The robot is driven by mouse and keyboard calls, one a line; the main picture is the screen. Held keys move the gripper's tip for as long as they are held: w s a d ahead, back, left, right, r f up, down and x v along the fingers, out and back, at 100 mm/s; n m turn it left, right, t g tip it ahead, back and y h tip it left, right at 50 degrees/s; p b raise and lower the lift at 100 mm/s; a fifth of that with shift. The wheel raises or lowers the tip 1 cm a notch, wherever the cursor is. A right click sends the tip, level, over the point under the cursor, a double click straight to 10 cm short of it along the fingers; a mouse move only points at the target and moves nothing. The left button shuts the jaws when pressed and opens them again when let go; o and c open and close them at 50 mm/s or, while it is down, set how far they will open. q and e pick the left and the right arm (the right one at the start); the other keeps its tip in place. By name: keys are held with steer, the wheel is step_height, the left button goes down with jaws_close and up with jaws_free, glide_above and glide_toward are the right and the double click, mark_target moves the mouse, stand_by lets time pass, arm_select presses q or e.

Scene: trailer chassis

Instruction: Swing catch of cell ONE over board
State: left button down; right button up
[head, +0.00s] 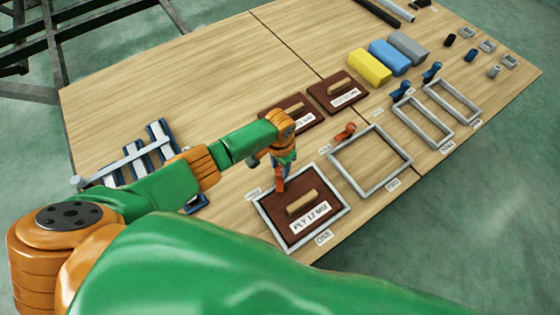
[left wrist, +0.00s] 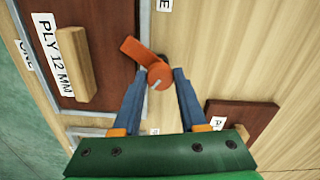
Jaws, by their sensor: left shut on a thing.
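The brown board marked PLY 12 MM (head: 296,225) with a wooden grip block lies inside the grey frame of cell ONE (head: 345,213). The board also shows in the left wrist view (left wrist: 98,85). The orange catch of cell ONE (left wrist: 133,49) sits at the frame's edge, its arm pointing from its round pivot toward the board. Its tip appears to overlap the frame and the board's edge. In the head view the catch (head: 280,184) is partly hidden by my gripper. My left gripper (head: 281,172) is shut on the catch's round end, as in the left wrist view (left wrist: 159,80).
Cell TWO (head: 384,185) is an empty frame with an orange catch (head: 345,131). Two more empty frames have blue catches. Other brown boards (head: 299,110) lie behind my gripper. Yellow, blue and grey blocks stand farther back. Blue-and-white parts lie at left under my arm.

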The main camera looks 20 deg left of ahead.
mark_target(280, 170)
arm_select(q)
steer(key=n+p, duration=0.1)
steer(key=n, duration=0.2)
steer(key=shift+r+n+p, duration=0.1)
steer(key=shift+n+p, duration=0.7)
steer(key=shift+n, duration=1.2)
steer(key=shift+c, duration=2.2)
jaws_free()
step_height(280, 170, up, 7)
steer(key=p, duration=0.5)
steer(key=shift+d, duration=0.1)
